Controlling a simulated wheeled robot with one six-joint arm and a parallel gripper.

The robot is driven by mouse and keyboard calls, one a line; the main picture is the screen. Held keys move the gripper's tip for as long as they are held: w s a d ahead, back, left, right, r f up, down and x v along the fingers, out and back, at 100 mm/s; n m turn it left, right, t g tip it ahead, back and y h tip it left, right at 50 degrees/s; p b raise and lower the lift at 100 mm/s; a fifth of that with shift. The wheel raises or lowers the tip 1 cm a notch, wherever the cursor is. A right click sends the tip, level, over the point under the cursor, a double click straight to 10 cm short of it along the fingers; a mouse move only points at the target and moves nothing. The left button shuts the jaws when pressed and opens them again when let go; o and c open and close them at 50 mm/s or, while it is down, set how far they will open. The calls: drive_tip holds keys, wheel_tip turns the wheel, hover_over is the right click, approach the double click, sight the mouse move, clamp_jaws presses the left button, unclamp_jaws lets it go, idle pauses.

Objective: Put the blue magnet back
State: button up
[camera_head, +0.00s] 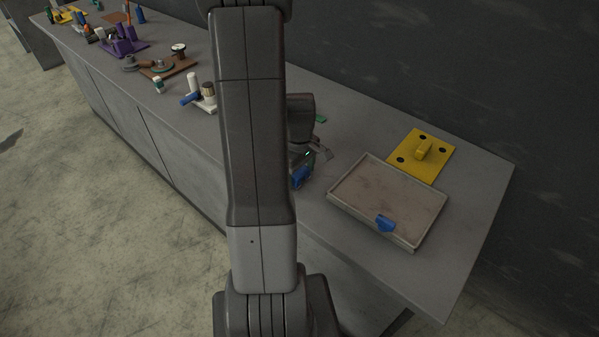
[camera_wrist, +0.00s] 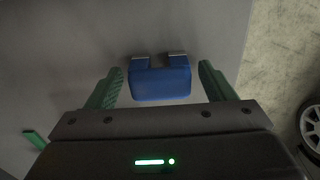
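A blue magnet (camera_wrist: 160,83) with two silver tips lies on the grey bench top in the wrist view. It is between the two green fingers of my gripper (camera_wrist: 160,76), with a gap on each side. My gripper is open and not closed on it. In the head view, the blue magnet (camera_head: 300,177) shows beside my gripper, partly hidden by my arm.
A yellow plate (camera_head: 428,165) with black spots and a raised handle is behind the tray. A small green piece (camera_wrist: 35,139) lies on the bench. A white base with posts (camera_head: 205,100), a brown board (camera_head: 168,68) and a purple holder (camera_head: 122,45) stand further left.

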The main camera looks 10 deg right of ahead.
sight(300, 172)
drive_tip(key=shift+r, duration=0.15)
drive_tip(key=shift+r+p, duration=0.15)
drive_tip(key=shift+p, duration=0.15)
wheel_tip(300, 172, up, 14)
drive_tip(key=b, duration=0.1)
drive_tip(key=shift+s+f+b, duration=0.25)
drive_tip(key=shift+b, duration=0.15)
drive_tip(key=f, duration=0.4)
drive_tip(key=f+p, duration=0.1)
drive_tip(key=f, duration=0.9)
drive_tip(key=shift+w+p, duration=0.25)
drive_tip(key=shift+p, duration=0.15)
drive_tip(key=shift+f+b, duration=0.15)
drive_tip(key=shift+b, duration=0.15)
drive_tip(key=shift+r+p, duration=0.3)
drive_tip(key=shift+p, duration=0.05)
